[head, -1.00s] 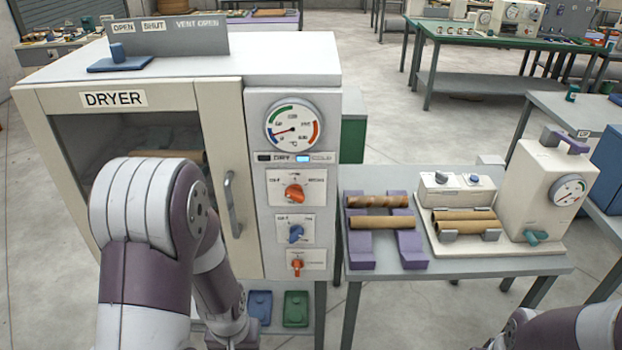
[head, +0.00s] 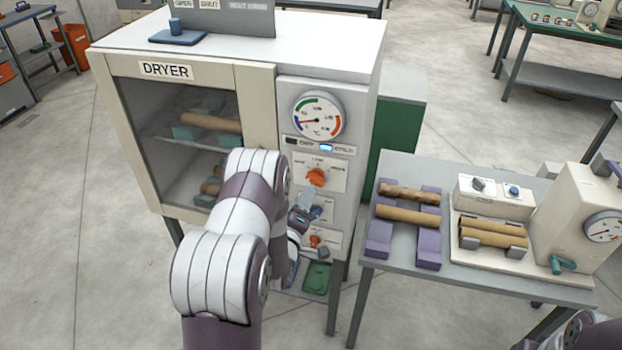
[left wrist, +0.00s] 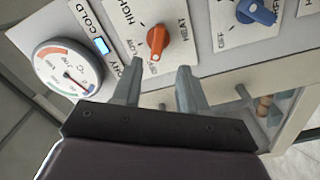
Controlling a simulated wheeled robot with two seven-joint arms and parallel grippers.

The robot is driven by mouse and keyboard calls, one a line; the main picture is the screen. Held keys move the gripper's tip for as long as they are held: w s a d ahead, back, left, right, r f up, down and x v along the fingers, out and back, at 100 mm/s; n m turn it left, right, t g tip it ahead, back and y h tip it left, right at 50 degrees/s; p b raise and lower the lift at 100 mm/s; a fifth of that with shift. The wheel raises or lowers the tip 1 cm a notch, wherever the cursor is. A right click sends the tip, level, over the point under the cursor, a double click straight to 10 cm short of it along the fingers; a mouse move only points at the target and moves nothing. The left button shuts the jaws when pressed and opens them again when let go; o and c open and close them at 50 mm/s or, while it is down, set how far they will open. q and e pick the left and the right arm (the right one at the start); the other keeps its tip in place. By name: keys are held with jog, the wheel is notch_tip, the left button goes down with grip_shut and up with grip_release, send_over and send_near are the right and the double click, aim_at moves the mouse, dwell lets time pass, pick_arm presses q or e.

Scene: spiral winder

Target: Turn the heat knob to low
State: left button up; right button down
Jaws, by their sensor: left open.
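The heat knob (head: 316,177) is the top orange knob on the dryer's front control panel. In the left wrist view the heat knob (left wrist: 157,42) sits by the labels HEAT, HIGH, LOW and OFF; its narrow end points down, near OFF. My left gripper (head: 303,212) is in front of the panel, just below the heat knob in the head view. In the left wrist view the open left gripper (left wrist: 158,82) has its fingers apart and empty, pointing toward the knob without closing around it. My right gripper is out of view.
Below the heat knob are a blue knob (left wrist: 258,12), partly hidden by my gripper in the head view, and a lower orange knob (head: 315,241). A round gauge (head: 317,117) and a lit blue COLD light (head: 327,148) are above. A grey table (head: 400,266) stands right.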

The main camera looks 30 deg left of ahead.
aim_at(314, 182)
pick_arm(q)
jog(key=w+p, duration=0.1)
jog(key=w, duration=0.5)
jog(key=shift+d+r, duration=0.1)
jog(key=shift+r, duration=0.05)
jog(key=shift+w+a+p, duration=0.2)
jog(key=shift+a+p, duration=0.1)
jog(key=shift+a, duration=0.35)
jog(key=shift+w+d, duration=0.15)
jog(key=shift+d, duration=0.05)
jog(key=shift+c, duration=0.3)
jog(key=shift+d, duration=0.1)
grip_shut()
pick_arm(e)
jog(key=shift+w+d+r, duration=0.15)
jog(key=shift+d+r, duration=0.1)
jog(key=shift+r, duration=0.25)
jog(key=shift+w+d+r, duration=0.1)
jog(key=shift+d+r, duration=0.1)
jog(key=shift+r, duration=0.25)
